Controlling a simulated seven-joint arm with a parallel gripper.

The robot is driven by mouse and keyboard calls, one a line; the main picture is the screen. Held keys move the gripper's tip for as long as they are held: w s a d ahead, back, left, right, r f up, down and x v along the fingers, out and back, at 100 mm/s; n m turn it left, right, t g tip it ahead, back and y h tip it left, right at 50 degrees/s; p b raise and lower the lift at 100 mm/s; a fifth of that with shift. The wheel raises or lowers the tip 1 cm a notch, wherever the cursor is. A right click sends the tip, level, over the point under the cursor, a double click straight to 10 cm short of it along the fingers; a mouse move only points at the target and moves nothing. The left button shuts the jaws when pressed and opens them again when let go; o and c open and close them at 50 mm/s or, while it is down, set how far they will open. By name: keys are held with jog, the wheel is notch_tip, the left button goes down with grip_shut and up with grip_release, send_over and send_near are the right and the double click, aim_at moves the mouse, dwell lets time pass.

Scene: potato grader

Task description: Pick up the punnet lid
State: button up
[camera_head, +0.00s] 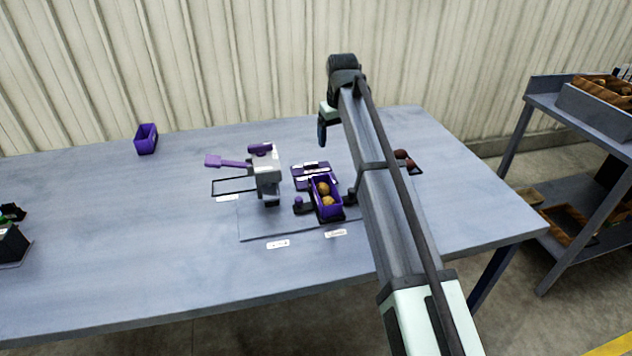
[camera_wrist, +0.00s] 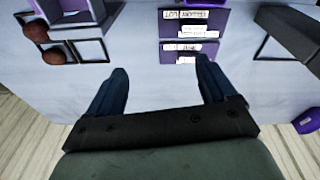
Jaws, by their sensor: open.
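My gripper (camera_wrist: 158,78) is open, with nothing between its two dark blue fingers. In the head view my gripper (camera_head: 322,132) hangs above the back of the table. I cannot tell for certain which thing is the punnet lid. A pale purple, shallow piece (camera_wrist: 52,10) is cut off at the top left of the wrist view and may be it; my arm seems to hide that spot in the head view. A purple punnet (camera_head: 329,208) holding potatoes stands mid-table.
Purple panels with white labels (camera_head: 312,175) lie behind the punnet; they also show in the wrist view (camera_wrist: 176,32). A grey device with a purple handle (camera_head: 264,165) stands left of them. Brown potatoes (camera_head: 402,155) lie right. An empty purple punnet (camera_head: 147,140) stands back left.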

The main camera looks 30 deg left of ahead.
jog(key=s+a, duration=0.2)
jog(key=s, duration=0.2)
send_near(301, 183)
jog(key=shift+g, duration=0.3)
jog(key=w+d, duration=0.1)
jog(key=w, duration=0.1)
jog(key=w+d+f, duration=0.1)
jog(key=w+d, duration=0.1)
jog(key=shift+w+d+f, duration=0.2)
jog(key=shift+d+f, duration=0.05)
jog(key=shift+a+f, duration=0.2)
jog(key=shift+f, duration=0.65)
jog(key=shift+a+f, duration=0.2)
jog(key=shift+f, duration=0.65)
jog(key=shift+a+f, duration=0.2)
jog(key=shift+f, duration=0.7)
jog(key=shift+w, duration=0.1)
jog(key=c, duration=0.9)
